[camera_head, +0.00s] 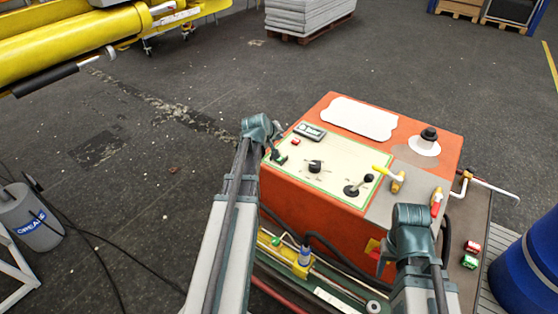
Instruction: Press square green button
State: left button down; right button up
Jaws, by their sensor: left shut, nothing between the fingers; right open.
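The orange control box (315,225) has a cream panel (345,165) on top. A small green button (282,159) sits at the panel's left corner, partly covered by my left gripper; its exact shape is hard to tell. My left gripper (274,154) is shut and empty, with its tip at or just above this button; contact cannot be told. Another green block-like button (469,262) is at the lower right, beside my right arm. My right gripper (381,262) is open, in front of the box, small and partly hidden by its wrist.
The panel also carries a red button (295,141), a black knob (315,166) and a black joystick (358,186). Yellow (388,173) and red (436,202) levers stand to the right. A red button (472,246) is beside the lower-right green one. A blue barrel (530,265) stands far right.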

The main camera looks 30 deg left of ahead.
pick_arm(q)
notch_tip(320, 180, down, 7)
jog(key=b, duration=0.6)
jog(key=shift+f, duration=0.15)
jog(key=shift+f+b, duration=0.1)
jog(key=shift+b, duration=0.2)
dwell(1.3)
jog(key=shift+f+b, duration=0.3)
jog(key=shift+b, duration=0.05)
jog(key=shift+f+b, duration=0.5)
dwell(0.6)
jog(key=shift+r, duration=0.1)
dwell(0.4)
jog(key=shift+r+p, duration=0.85)
jog(key=shift+p, duration=0.1)
notch_tip(320, 180, up, 5)
jog(key=p, duration=0.5)
